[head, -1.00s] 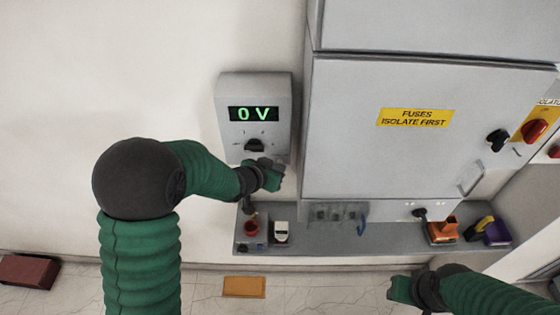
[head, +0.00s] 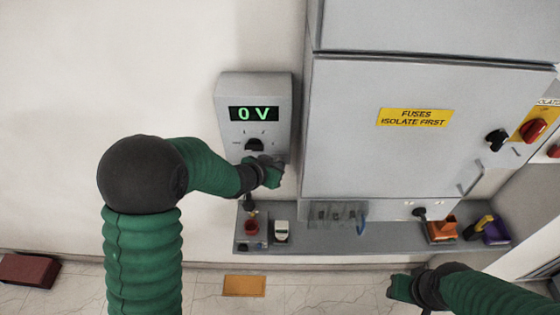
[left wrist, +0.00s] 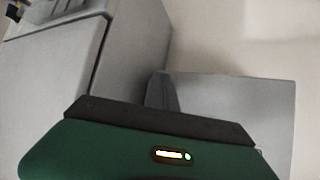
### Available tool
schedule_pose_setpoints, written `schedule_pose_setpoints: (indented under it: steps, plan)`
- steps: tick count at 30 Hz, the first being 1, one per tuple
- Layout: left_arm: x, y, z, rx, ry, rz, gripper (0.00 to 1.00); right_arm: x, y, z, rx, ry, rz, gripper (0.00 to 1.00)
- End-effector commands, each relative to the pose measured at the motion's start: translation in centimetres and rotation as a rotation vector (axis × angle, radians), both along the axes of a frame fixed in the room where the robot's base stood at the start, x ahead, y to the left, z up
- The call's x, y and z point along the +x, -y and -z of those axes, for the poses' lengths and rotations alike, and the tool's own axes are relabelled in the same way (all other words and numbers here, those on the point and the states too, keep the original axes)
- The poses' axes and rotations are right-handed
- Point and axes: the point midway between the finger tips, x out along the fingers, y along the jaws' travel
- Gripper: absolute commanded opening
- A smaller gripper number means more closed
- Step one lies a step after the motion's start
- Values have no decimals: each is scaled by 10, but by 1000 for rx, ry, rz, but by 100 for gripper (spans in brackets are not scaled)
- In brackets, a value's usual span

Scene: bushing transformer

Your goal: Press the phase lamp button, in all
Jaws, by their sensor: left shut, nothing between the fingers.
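I cannot pick out the phase lamp button in either view. A grey wall meter box (head: 226,90) shows "0 V" in green above a black knob (head: 254,145). My left gripper (head: 272,174) is shut and empty, in front of the box's lower right corner and just below the knob; it hides that corner. I cannot tell whether it touches the box. In the left wrist view, dark fingers (left wrist: 162,90) stand before the grey box (left wrist: 235,100). My right gripper (head: 398,290) is low at the right, away from the box; its jaws are unclear.
A grey shelf (head: 385,240) below holds a red cup (head: 251,227), a small white meter (head: 281,230), an orange holder (head: 442,231) and a purple one (head: 497,232).

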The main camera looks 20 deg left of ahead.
Motion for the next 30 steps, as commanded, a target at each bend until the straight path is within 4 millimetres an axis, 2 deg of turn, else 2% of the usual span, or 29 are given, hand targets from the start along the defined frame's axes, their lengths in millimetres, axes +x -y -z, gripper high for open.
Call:
schedule_pose_setpoints:
  steps: [7,15,24,30]
  plan:
    - [-2,1,0,0,1,0,0,0,0,1,0,0,0,36]
    - [-15,4,0,0,1,0,0,0,0,6,0,0,0,36]
    - [-17,5,0,0,0,0,0,0,0,6,0,0,0,36]
    - [-34,10,1,0,1,1,0,0,0,13,0,0,0,36]
